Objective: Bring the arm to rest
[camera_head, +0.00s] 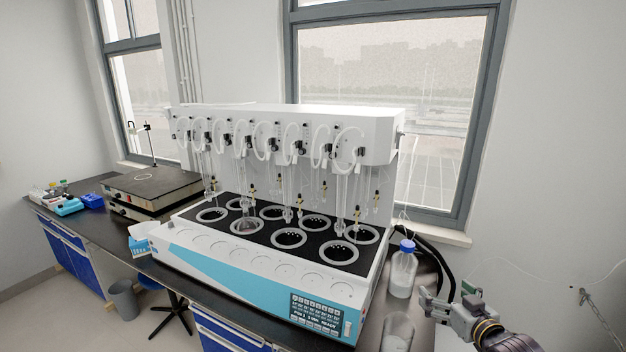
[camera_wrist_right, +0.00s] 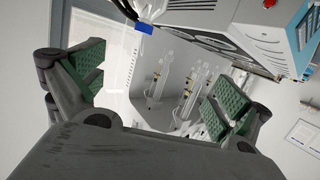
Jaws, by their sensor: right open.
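My right gripper (camera_head: 450,302) is at the lower right of the head view, to the right of the bench's right end. In the right wrist view my right gripper (camera_wrist_right: 165,95) shows two green-padded fingers spread wide apart, with nothing between them. It is open and empty. The blue-capped bottle (camera_head: 403,270) stands on the bench left of the gripper, apart from it; its blue cap shows in the wrist view (camera_wrist_right: 145,27). My left gripper is in neither view.
The white and blue distiller (camera_head: 262,285) with several ring-shaped wells fills the middle of the dark bench (camera_head: 425,275). A clear beaker (camera_head: 397,332) stands in front of the bottle. Black hoses (camera_head: 440,262) curve behind the bottle. A dark-topped device (camera_head: 150,185) stands further left.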

